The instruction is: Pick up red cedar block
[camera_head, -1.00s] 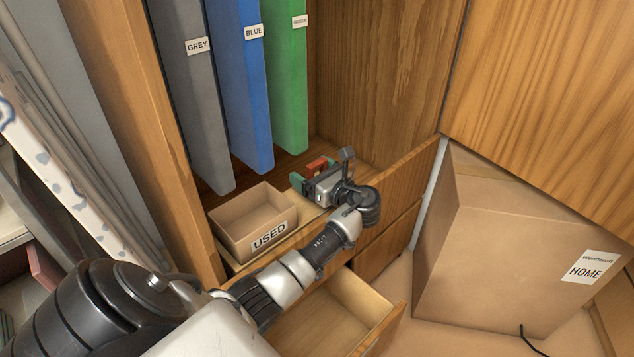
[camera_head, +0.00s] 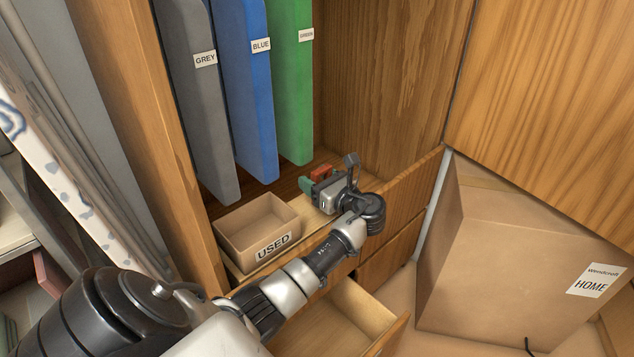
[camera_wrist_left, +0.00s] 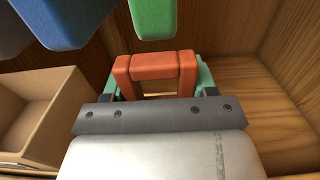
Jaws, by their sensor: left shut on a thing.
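The red cedar block (camera_head: 321,173) is an orange-red piece at the far side of my left gripper, over the cabinet's inner shelf. In the left wrist view the block (camera_wrist_left: 155,66) shows as a crossbar between two side posts, with a gap below the bar. My left gripper (camera_wrist_left: 157,82) has green fingers, one at each outer side of the block, and is shut on it. The gripper (camera_head: 318,182) hides part of the block in the head view. Whether the block touches the shelf is not clear. My right gripper is not in view.
An open cardboard box marked USED (camera_head: 272,246) stands left of the gripper. Grey (camera_head: 205,120), blue (camera_head: 252,110) and green (camera_head: 292,100) hanging pieces are behind. An open drawer (camera_head: 365,310) lies below. A large HOME carton (camera_head: 500,260) stands at right.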

